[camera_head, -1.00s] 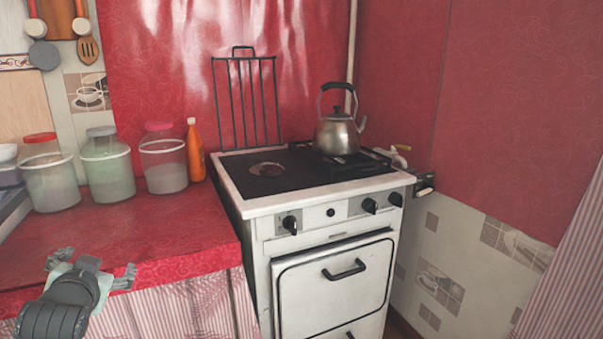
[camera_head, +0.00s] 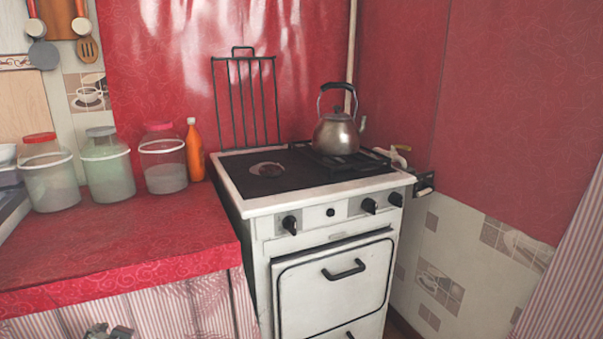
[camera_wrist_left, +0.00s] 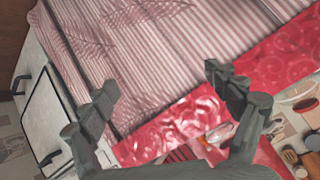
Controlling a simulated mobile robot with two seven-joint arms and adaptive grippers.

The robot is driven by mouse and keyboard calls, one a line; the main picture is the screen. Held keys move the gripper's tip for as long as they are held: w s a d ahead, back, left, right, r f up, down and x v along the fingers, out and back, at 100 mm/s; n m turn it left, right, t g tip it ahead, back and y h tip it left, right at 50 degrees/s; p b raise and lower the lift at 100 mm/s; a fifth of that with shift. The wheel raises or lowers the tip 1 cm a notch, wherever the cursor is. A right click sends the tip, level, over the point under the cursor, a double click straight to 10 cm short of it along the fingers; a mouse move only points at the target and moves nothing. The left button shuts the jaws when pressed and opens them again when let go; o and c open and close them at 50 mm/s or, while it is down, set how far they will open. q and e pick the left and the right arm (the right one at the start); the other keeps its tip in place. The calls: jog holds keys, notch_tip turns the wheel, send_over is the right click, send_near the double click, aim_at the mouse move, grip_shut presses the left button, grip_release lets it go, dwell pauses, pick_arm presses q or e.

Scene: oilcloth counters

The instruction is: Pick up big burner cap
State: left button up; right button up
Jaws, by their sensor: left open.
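My left gripper (camera_head: 108,331) shows only at the bottom edge of the head view, low in front of the striped curtain, well left of and below the stove top. In the left wrist view the left gripper (camera_wrist_left: 160,84) has its fingers wide apart with nothing between them. My right gripper is not in view.
Several jars and an orange bottle (camera_head: 195,150) line the back of the red counter (camera_head: 150,235), whose front is clear.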

pick_arm(q)
jog(key=s+d+f+g+h, duration=0.1)
jog(key=s+d+f+g, duration=0.2)
jog(key=s+f, duration=1)
jog(key=s+d+f+g+h, duration=0.1)
jog(key=s+d+f+g, duration=0.3)
jog(key=s+f, duration=0.8)
notch_tip(320, 180, down, 9)
jog(key=shift+s+r+m+h, duration=0.2)
jog(key=shift+s+m+h, duration=0.1)
jog(key=shift+s, duration=0.05)
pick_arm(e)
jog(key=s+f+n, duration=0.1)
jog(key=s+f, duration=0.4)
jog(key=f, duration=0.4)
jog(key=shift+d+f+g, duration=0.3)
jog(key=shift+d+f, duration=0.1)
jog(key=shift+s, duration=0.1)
